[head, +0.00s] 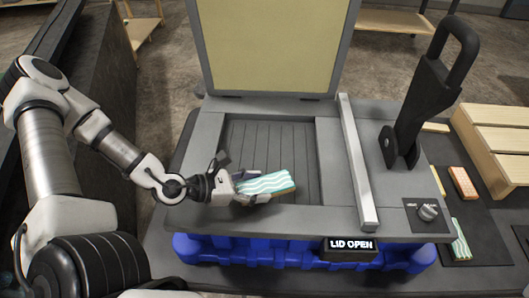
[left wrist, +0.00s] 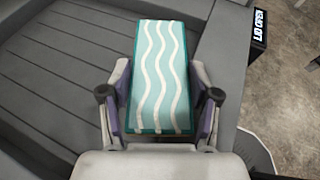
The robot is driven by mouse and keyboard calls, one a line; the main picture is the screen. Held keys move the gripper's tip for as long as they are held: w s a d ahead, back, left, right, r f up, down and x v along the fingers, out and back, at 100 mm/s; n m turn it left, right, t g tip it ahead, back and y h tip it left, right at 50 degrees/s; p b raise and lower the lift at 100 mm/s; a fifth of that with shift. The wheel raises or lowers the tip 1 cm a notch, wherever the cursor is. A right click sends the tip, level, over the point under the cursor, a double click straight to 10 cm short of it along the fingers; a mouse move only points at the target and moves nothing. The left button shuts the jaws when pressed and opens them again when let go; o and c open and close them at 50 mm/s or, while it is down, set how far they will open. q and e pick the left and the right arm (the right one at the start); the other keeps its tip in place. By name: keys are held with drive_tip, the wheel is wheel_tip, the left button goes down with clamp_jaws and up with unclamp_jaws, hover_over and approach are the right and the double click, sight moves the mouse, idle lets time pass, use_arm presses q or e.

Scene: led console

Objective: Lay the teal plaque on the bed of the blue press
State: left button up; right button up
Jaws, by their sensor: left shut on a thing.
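The teal plaque (head: 265,184), with white wavy lines, is held in my left gripper (head: 248,186). In the left wrist view the plaque (left wrist: 160,75) sits between the two fingers of the gripper (left wrist: 160,115), its far end sticking out beyond them. The blue press has a blue base (head: 250,250), a grey top and a recessed, slatted bed (head: 290,150). The plaque is over the front part of the bed; I cannot tell whether it touches it. The bed also shows in the left wrist view (left wrist: 50,75). My right gripper is not seen.
The press lid (head: 275,45) stands open at the back, and a sign (head: 351,245) reads LID OPEN. A grey bar (head: 357,165) and a black lever (head: 425,95) stand right of the bed. Another teal plaque (head: 460,240), an orange one (head: 463,183) and a wooden crate (head: 500,140) are at the right.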

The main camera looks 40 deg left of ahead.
use_arm(q)
drive_tip(key=w+a, duration=0.1)
drive_tip(key=w, duration=0.1)
drive_tip(key=w+a+b, duration=0.1)
drive_tip(key=w, duration=0.1)
drive_tip(key=w+a+b, duration=0.1)
drive_tip(key=w+a, duration=0.1)
drive_tip(key=shift+w+f, duration=0.25)
drive_tip(key=shift+f, duration=0.1)
hover_over(261, 160)
drive_tip(key=shift+w+a+f, duration=0.1)
drive_tip(key=shift+f, duration=0.15)
drive_tip(key=f, duration=0.2)
drive_tip(key=shift+s+f, duration=0.3)
drive_tip(key=shift+f, duration=0.35)
drive_tip(key=shift+w+f, duration=0.1)
drive_tip(key=shift+w, duration=0.1)
drive_tip(key=shift+s+f+b, duration=0.1)
drive_tip(key=shift+f+b, duration=0.05)
drive_tip(key=shift+b, duration=0.2)
drive_tip(key=o, duration=1.2)
